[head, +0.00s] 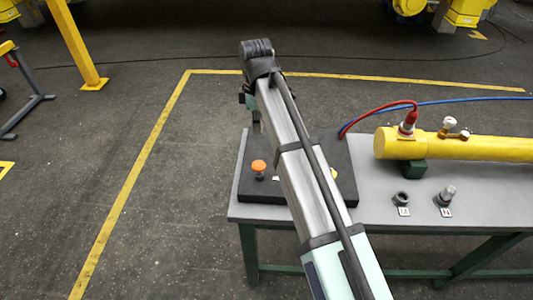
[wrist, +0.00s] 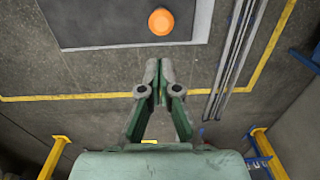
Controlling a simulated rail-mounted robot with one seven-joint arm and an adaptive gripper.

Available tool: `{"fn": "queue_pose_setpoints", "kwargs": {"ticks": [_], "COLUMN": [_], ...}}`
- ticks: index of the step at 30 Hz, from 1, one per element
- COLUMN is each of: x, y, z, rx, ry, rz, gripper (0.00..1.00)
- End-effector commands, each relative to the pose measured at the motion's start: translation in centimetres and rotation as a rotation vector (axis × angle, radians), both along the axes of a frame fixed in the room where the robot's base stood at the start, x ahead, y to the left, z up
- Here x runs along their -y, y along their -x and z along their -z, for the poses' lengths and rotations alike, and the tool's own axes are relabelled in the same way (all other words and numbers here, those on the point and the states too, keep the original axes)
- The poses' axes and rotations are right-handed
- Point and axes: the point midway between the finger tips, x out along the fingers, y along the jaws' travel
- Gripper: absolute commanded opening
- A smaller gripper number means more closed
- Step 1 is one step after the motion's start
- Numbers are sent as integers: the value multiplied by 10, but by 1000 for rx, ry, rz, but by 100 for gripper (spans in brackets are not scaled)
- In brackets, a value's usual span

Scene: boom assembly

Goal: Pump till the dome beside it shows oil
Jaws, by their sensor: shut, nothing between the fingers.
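An orange round knob (head: 258,166) stands on a black plate (head: 262,190) at the left end of the bench. In the wrist view the orange knob (wrist: 161,21) is near the top edge, beyond my fingertips. My gripper (head: 256,127) hangs from the arm above and behind the plate in the head view. In the wrist view my gripper (wrist: 161,70) is shut and empty, apart from the knob.
A yellow cylinder (head: 470,148) with red and blue hoses lies on the grey bench (head: 375,212) to the right. A black ring (head: 401,198) and a metal fitting (head: 446,196) stand in front of it.

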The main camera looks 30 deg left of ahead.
Motion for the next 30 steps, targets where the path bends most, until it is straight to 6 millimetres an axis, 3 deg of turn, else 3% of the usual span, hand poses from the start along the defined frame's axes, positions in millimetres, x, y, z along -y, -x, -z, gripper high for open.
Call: {"fn": "queue_pose_setpoints", "kwargs": {"ticks": [11, 30], "x": [1, 2], "y": [1, 3], "z": [13, 115], "rx": [-2, -1], "ry": [3, 3], "rz": [1, 1], "gripper": [0, 0]}}
